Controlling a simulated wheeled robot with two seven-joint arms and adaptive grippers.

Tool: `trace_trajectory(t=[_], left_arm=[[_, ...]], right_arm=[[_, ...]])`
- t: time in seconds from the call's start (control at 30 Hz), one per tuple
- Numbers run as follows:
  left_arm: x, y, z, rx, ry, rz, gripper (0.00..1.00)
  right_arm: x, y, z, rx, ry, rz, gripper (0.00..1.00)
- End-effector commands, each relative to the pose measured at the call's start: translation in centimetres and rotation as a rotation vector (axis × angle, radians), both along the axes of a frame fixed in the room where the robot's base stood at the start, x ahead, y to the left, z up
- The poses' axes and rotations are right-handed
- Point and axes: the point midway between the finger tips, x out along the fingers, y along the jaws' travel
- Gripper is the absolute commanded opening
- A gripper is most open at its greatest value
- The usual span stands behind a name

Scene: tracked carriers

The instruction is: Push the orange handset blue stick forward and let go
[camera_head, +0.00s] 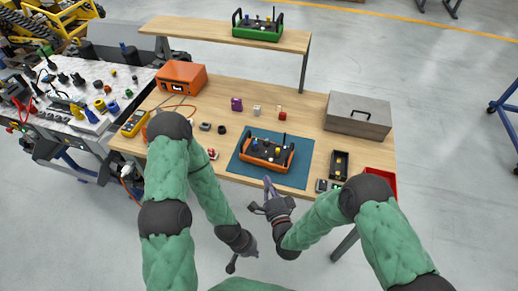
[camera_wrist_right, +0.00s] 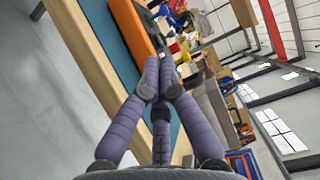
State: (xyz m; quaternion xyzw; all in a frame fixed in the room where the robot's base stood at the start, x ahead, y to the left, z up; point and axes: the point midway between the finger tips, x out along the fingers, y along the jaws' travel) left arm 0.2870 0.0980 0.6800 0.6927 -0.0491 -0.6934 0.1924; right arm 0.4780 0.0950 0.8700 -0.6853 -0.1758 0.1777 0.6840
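The orange handset (camera_head: 247,159) lies on a teal mat on the workbench, with small coloured sticks on its dark top. The blue stick (camera_head: 255,142) looks small and upright, left of a yellow one; its exact tilt is too small to tell. My right gripper (camera_head: 268,184) is at the bench's front edge, in front of the handset and apart from it. In the right wrist view its fingers (camera_wrist_right: 162,68) come together at the tips with nothing between them, and the orange handset side (camera_wrist_right: 138,32) shows beyond. My left gripper (camera_head: 232,265) hangs low in front of the bench; its fingers are unclear.
A green handset (camera_head: 258,33) stands on the raised shelf. A grey metal box (camera_head: 358,113), a black tray (camera_head: 339,164) and a red bin (camera_head: 384,177) are on the right. An orange box (camera_head: 181,76) and several small parts lie left and behind. The teal mat (camera_head: 240,171) has bare margins.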

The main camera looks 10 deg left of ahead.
Motion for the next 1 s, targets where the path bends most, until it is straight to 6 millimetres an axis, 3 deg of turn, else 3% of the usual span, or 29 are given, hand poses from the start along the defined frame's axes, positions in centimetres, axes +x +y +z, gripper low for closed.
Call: trace_trajectory(t=[0.47, 1.0], left_arm=[[0.0, 0.0, -0.2, 0.0, 0.0, 0.0, 0.0], [0.0, 0.0, -2.1, 0.0, 0.0, 0.0, 0.0]], right_arm=[[0.6, 0.4, 0.0, 0.004, -0.003, 0.0, 0.0], [8.7, 4.8, 0.0, 0.005, -0.004, -0.001, 0.0]])
